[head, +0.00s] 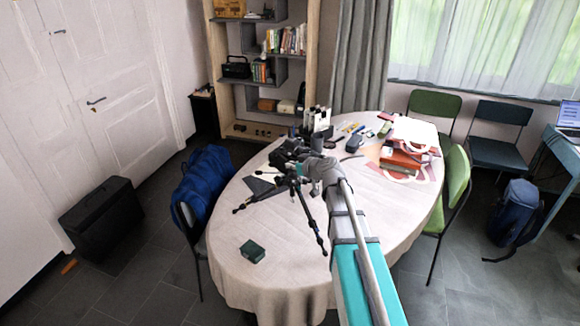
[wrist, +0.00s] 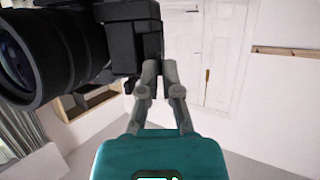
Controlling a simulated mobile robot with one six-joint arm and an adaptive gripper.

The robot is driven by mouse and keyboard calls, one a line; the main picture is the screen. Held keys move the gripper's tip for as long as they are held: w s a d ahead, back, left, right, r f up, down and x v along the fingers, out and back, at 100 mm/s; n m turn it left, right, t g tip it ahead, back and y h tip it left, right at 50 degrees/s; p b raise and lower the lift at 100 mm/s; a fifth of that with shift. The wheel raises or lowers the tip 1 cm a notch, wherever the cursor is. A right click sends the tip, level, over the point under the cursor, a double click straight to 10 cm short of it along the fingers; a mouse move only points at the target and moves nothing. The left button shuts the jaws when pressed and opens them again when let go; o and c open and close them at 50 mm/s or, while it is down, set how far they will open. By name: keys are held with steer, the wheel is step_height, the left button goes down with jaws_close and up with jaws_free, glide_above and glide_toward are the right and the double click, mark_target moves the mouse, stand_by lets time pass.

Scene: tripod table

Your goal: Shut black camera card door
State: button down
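The black camera (wrist: 130,35) fills the top of the wrist view, with its large lens (wrist: 50,55) to the left. In the head view the dark camera (head: 290,148) sits on a small black tripod (head: 300,196) on the table. My gripper (wrist: 158,66) has its grey fingertips together, right at the lower edge of the camera's dark body. I cannot tell whether they touch it. The card door cannot be told apart from the dark body. In the head view my arm reaches in from the lower right and partly hides the camera.
The oval table (head: 285,275) has a pale cloth. A small dark green box (head: 252,251) lies near its front left. A red-brown book stack (head: 402,160) and several small items lie at the right and back. A blue bag (head: 203,182) is at the left edge.

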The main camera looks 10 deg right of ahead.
steer(key=shift+w+d+n+y, duration=0.1)
steer(key=shift+d+n+y, duration=0.05)
steer(key=shift+n+y, duration=0.15)
stand_by(0.4)
steer(key=c, duration=0.8)
jaws_free()
steer(key=shift+c, duration=0.2)
